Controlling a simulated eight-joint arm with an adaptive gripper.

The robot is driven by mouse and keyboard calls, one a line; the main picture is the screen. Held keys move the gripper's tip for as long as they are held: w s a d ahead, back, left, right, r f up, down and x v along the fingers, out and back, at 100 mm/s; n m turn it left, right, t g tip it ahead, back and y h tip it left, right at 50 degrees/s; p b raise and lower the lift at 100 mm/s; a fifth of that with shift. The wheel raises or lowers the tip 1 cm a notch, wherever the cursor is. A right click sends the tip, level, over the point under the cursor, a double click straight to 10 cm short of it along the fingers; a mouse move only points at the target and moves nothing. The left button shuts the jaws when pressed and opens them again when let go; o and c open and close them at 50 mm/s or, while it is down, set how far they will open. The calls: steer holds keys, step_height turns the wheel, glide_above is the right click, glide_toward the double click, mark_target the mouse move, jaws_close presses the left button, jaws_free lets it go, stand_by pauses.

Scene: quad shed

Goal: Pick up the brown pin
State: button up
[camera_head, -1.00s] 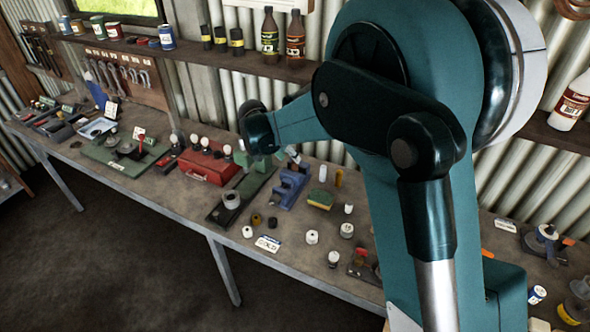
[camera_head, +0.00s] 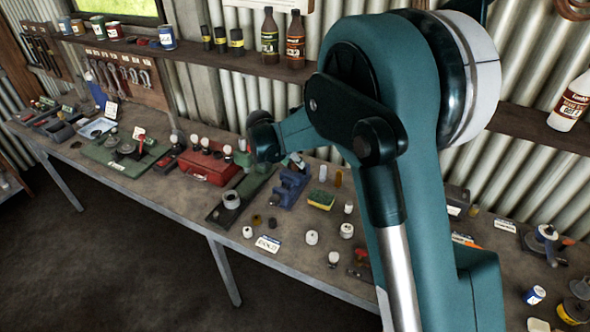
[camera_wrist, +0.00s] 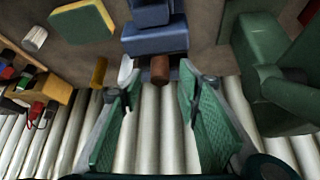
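The brown pin (camera_wrist: 160,69) is a short brown cylinder in the upper middle of the wrist view, close to the blue vise (camera_wrist: 155,38). My gripper (camera_wrist: 158,90) is open, with a green-padded finger on each side. The pin shows in the gap between the fingers, beyond their tips, and neither finger appears to touch it. A white cylinder (camera_wrist: 125,70) is just left of the pin, near the left fingertip. In the head view the blue vise (camera_head: 289,190) shows on the bench, but I cannot make out the pin or fingertips there.
A yellow cylinder (camera_wrist: 99,72) and a yellow-green sponge (camera_wrist: 82,20) lie to the left in the wrist view. A green machine (camera_wrist: 265,50) stands close on the right. The corrugated wall (camera_wrist: 150,140) backs the bench. A red toolbox (camera_head: 208,166) sits left of the vise.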

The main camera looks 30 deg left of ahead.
steer(key=shift+x, duration=1)
jaws_close()
